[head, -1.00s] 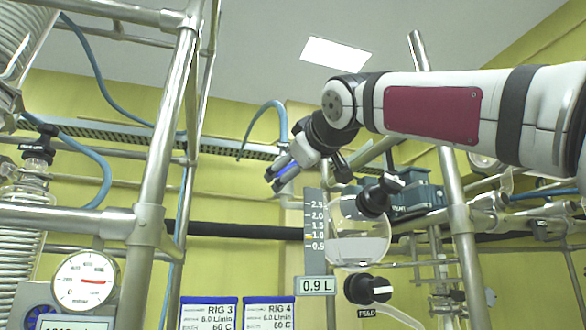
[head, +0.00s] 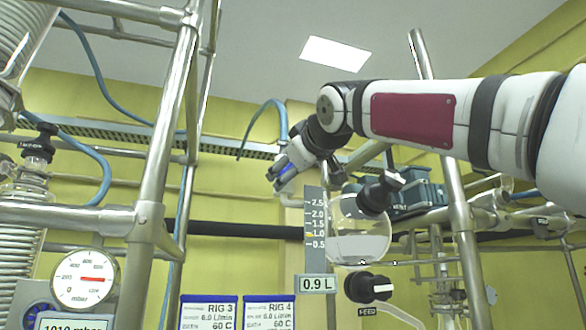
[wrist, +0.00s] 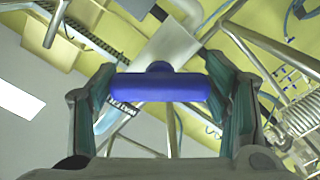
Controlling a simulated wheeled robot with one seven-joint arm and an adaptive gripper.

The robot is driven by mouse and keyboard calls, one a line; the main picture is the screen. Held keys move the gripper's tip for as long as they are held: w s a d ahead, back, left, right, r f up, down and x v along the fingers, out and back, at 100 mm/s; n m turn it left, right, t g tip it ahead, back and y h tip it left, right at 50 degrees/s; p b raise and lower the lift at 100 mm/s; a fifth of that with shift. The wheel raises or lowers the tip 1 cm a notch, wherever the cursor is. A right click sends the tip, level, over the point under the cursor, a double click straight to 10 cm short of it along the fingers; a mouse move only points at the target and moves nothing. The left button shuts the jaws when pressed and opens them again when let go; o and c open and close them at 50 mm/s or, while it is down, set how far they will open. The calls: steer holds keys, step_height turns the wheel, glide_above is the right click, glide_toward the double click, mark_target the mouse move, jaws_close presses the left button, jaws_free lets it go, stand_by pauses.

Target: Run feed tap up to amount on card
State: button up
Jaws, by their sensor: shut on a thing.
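My gripper (wrist: 160,92) is shut on a blue bar-shaped handle (wrist: 160,87), with one finger at each end of the bar. In the head view my gripper (head: 287,172) is high at the centre, and a little blue shows between its fingers. A label behind the handle is too small to read surely. A round glass vessel (head: 360,245) with clear liquid in its lower part stands beside a grey scale (head: 315,222). Its plate (head: 317,284) reads 0.9 L. A black tap knob (head: 358,288) with a white pointer sits below the vessel, above a FEED label (head: 367,311); nothing grips it.
Cards marked RIG 3 (head: 208,314) and RIG 4 (head: 269,314) show at the bottom; their small print is hard to read. A round gauge (head: 84,289) is at lower left. Steel frame poles (head: 160,140) stand left and right of my gripper.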

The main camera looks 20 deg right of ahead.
steer(key=shift+m, duration=0.4)
steer(key=m, duration=0.2)
steer(key=shift+m+b, duration=0.35)
steer(key=shift+m, duration=0.05)
steer(key=shift+a+m, duration=0.1)
steer(key=shift+m, duration=1.9)
steer(key=o, duration=1.2)
steer(key=shift+c, duration=0.2)
steer(key=s, duration=1.2)
